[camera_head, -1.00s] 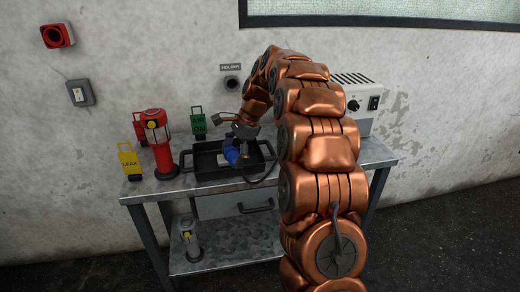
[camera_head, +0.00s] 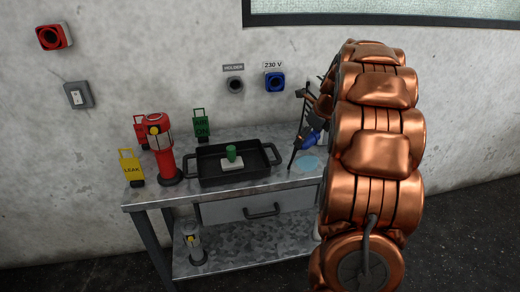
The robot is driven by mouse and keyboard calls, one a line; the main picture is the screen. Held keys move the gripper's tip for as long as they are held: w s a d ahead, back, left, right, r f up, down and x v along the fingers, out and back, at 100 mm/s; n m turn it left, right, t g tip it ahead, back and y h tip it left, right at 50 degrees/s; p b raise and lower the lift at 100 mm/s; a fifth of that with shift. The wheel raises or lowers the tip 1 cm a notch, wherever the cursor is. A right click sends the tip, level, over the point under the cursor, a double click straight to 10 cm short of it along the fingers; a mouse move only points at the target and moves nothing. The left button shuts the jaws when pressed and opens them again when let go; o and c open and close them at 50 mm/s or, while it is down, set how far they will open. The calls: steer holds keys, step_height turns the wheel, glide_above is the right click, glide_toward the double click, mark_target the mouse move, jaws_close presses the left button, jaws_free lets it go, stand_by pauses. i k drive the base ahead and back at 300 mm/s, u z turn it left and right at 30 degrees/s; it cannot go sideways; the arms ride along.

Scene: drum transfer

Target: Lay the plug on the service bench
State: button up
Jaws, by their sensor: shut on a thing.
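The blue plug (camera_head: 312,139) is in my gripper (camera_head: 309,126), which is shut on it at the right part of the metal service bench (camera_head: 270,186). A dark cable hangs down from the plug toward the bench top. I cannot tell whether the plug touches the bench. My copper-coloured arm hides the bench's right end and part of my gripper.
A black tray (camera_head: 205,181) holds a white block with a green cylinder (camera_head: 231,153). A red lantern (camera_head: 160,150) and yellow tag (camera_head: 131,168) stand left. A pale blue patch (camera_head: 309,163) lies right of the tray.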

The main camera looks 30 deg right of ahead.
mark_target(272, 140)
steer(key=i, duration=0.85)
steer(key=z, duration=0.05)
